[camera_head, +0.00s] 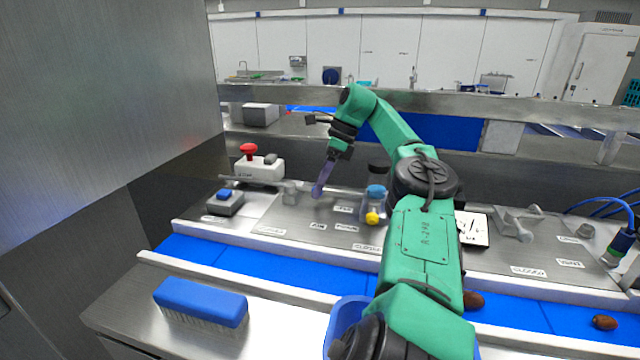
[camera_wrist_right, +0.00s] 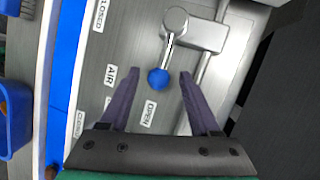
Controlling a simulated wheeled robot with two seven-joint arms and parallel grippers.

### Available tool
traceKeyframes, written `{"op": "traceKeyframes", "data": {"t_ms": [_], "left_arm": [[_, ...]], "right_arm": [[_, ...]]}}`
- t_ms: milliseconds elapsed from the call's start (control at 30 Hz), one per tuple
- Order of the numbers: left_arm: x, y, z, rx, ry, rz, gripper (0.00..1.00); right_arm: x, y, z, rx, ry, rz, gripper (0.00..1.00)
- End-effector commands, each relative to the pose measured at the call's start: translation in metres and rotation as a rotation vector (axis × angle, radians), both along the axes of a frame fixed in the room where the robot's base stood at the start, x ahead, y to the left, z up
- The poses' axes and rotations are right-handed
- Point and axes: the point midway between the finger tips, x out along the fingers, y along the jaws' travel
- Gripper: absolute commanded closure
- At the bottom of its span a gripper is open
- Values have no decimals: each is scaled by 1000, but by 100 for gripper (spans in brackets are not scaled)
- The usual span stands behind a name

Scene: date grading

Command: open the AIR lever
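The AIR lever is a metal arm with a blue ball knob (camera_wrist_right: 159,79) on a round pivot (camera_wrist_right: 177,20) in the right wrist view. It points toward the side with the OPEN label (camera_wrist_right: 149,112); the AIR label (camera_wrist_right: 111,75) lies left of it and a CLOSED label (camera_wrist_right: 98,15) at upper left. My right gripper (camera_wrist_right: 159,74) is open, with the knob between its purple fingertips and a gap on each side. In the head view my right gripper (camera_head: 320,192) points down at the steel panel beside the valve body (camera_head: 292,192); the knob is not discernible there. My left gripper is out of view.
A red-button box (camera_head: 260,168) and a blue-button box (camera_head: 225,203) stand left. A blue-capped jar (camera_head: 375,203) stands right of the gripper. A blue conveyor (camera_head: 255,280) runs in front, with dates (camera_head: 604,322). A blue brush (camera_head: 201,302) lies nearer.

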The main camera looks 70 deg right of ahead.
Motion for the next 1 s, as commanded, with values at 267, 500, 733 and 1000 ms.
{"op": "traceKeyframes", "data": {"t_ms": [267,500,733,1000], "left_arm": [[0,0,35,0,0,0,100],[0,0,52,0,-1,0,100],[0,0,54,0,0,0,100],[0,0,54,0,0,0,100]], "right_arm": [[-8,-9,36,-2,6,-4,37],[-19,-21,59,2,10,-6,37],[-20,-23,68,-1,2,1,37],[-20,-23,68,-1,1,1,37]]}}
